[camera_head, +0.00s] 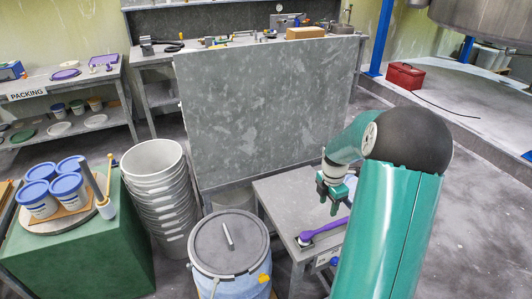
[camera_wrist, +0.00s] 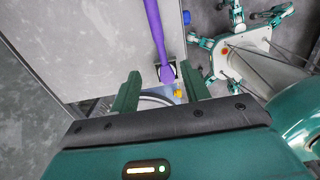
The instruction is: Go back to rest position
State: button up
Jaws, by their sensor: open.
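My gripper (camera_head: 328,204) is open and empty, held in the air over the small grey table (camera_head: 285,200) beside the pail. In the wrist view my gripper (camera_wrist: 159,72) shows its two green fingers spread apart with nothing between them. A purple-handled tool (camera_head: 326,231) lies on the small table, below and apart from my gripper. The tool's purple handle (camera_wrist: 157,28) also shows in the wrist view, beyond the fingertips. My arm is bent, with its elbow raised at the right of the head view.
A lidded pail (camera_head: 228,246) stands left of the small table, near a stack of white pails (camera_head: 158,190). A green block (camera_head: 95,245) bears several blue-lidded tubs (camera_head: 40,198). A tall grey panel (camera_head: 265,110) stands behind. Open floor lies to the right.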

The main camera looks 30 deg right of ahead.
jog(key=a+r+m+t+h, duration=0.2)
jog(key=a+r+m, duration=0.5)
jog(key=a+r, duration=0.9)
jog(key=s+a+r+m+t+y, duration=0.1)
jog(key=s+a+r+m, duration=0.2)
jog(key=a, duration=0.6)
jog(key=s+a+r+m+t+y, duration=0.1)
jog(key=s+a+r+m+t, duration=0.1)
jog(key=s+a+m, duration=0.5)
jog(key=s+a+r, duration=0.1)
jog(key=s+a, duration=0.1)
jog(key=s, duration=0.1)
jog(key=shift+s+a+r+t, duration=0.15)
jog(key=shift+a+r+t, duration=0.05)
jog(key=shift+a+t, duration=0.15)
